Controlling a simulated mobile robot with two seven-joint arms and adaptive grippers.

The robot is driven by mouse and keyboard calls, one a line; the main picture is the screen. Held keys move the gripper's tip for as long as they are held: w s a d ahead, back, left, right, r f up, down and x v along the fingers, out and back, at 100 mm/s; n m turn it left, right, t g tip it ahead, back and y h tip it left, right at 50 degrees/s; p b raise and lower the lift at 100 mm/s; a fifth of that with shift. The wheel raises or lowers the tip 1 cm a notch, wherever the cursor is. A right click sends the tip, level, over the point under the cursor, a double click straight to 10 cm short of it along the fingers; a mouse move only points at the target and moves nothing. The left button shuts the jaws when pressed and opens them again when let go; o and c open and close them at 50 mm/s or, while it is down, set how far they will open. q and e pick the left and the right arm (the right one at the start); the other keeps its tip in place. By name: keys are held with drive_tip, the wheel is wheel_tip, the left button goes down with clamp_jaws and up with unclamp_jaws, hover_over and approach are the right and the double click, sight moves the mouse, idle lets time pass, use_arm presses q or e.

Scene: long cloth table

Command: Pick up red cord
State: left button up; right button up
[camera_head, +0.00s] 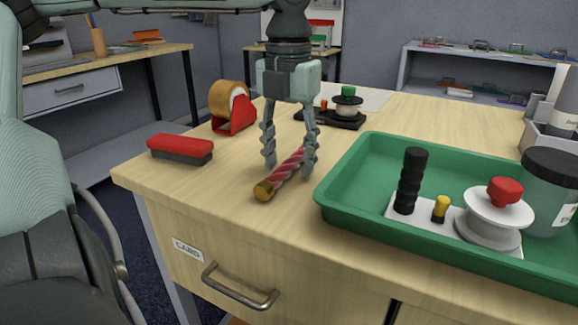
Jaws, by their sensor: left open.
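The red cord (282,177) is a twisted red and pink roll with a gold-brown end. It lies slantwise on the wooden table, left of the green tray. My left gripper (289,168) points straight down over it and is open. One finger is on the left of the cord and the other on its right, with the cord between them. The right finger hides part of the cord's far end. I cannot tell whether either finger touches the cord. My right gripper is not in view.
A green tray (340,211) holding a spool, black handle and jar stands close on the right. A red brush-like block (180,147) lies left. A red tape dispenser (235,116) and a black-based item (340,119) stand behind. The table's front edge is near the cord.

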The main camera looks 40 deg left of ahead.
use_arm(q)
clamp_jaws()
drive_tip(key=shift+r, duration=0.1)
